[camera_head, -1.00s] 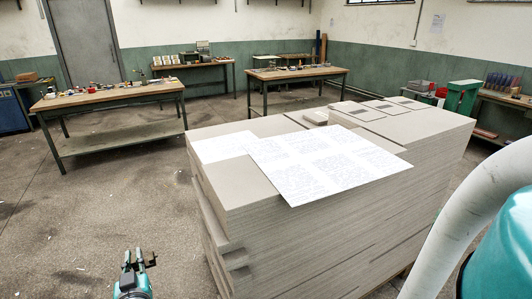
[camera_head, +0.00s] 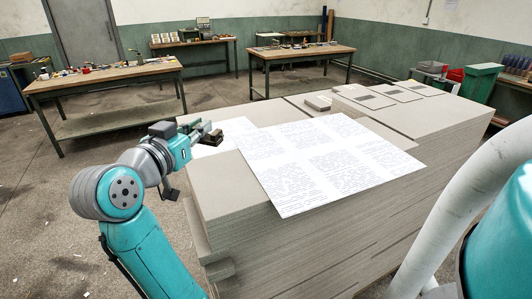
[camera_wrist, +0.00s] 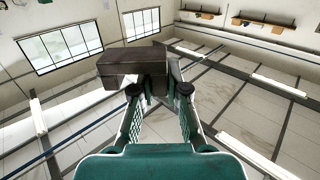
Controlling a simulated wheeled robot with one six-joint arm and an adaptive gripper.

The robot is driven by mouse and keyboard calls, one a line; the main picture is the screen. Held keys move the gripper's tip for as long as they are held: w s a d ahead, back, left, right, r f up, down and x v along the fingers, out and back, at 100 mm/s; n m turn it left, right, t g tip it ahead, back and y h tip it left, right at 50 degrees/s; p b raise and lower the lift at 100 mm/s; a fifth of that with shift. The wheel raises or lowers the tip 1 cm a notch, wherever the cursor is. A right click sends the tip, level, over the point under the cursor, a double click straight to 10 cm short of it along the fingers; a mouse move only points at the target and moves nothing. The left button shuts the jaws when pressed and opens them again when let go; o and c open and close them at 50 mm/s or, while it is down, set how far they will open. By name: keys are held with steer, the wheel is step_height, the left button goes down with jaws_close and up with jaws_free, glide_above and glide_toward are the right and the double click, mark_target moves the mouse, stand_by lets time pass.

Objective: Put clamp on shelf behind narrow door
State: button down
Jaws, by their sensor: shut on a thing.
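My gripper (camera_head: 205,136) is over the left end of the board stack in the head view. It is shut on a dark brown, blocky thing, which I take to be the clamp (camera_head: 212,138). In the wrist view the clamp (camera_wrist: 122,66) sits across the tips of my gripper (camera_wrist: 158,88), sticking out to the left. Its finer shape is hard to make out. A tall grey door (camera_head: 85,38) stands in the back wall at the upper left. I see no shelf behind a narrow door.
The grey board stack (camera_head: 290,250) fills the middle, with printed sheets (camera_head: 320,160) on top. Worktables (camera_head: 110,82) with small items stand at the back left and back centre (camera_head: 300,53). A green box (camera_head: 483,82) is at the right. Floor is open left of the stack.

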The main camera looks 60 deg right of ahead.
mark_target(206, 179)
steer(key=shift+f, duration=5)
steer(key=shift+f, duration=0.1)
steer(key=c, duration=1.2)
jaws_free()
steer(key=shift+f, duration=0.1)
